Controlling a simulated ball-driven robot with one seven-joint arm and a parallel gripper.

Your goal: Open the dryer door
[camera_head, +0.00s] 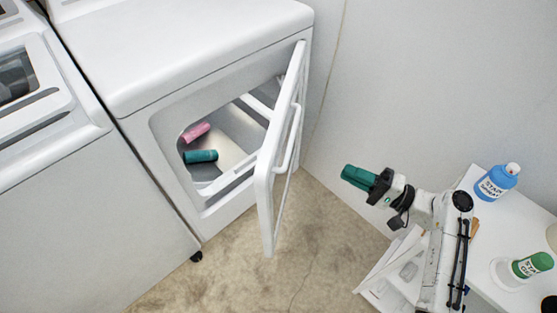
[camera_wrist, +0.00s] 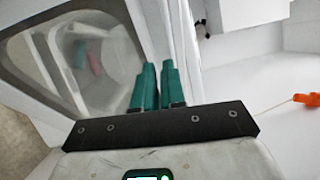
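The white dryer (camera_head: 200,50) stands at the upper left of the head view. Its door (camera_head: 275,160) is swung wide open toward the right, with a white bar handle (camera_head: 296,135) on its outer face. The door also shows at the left of the wrist view (camera_wrist: 110,20), with a see-through window. My gripper (camera_head: 345,172) is to the right of the door, apart from it and holding nothing. In the wrist view, its green fingers (camera_wrist: 158,70) lie close together with only a narrow gap.
A pink roll (camera_head: 196,132) and a teal roll (camera_head: 200,156) lie in the dryer's drum. Another white machine (camera_head: 60,180) stands to the left. A white table (camera_head: 505,215) at right holds a blue bottle (camera_head: 497,182) and a green container (camera_head: 532,265). Floor below the door is clear.

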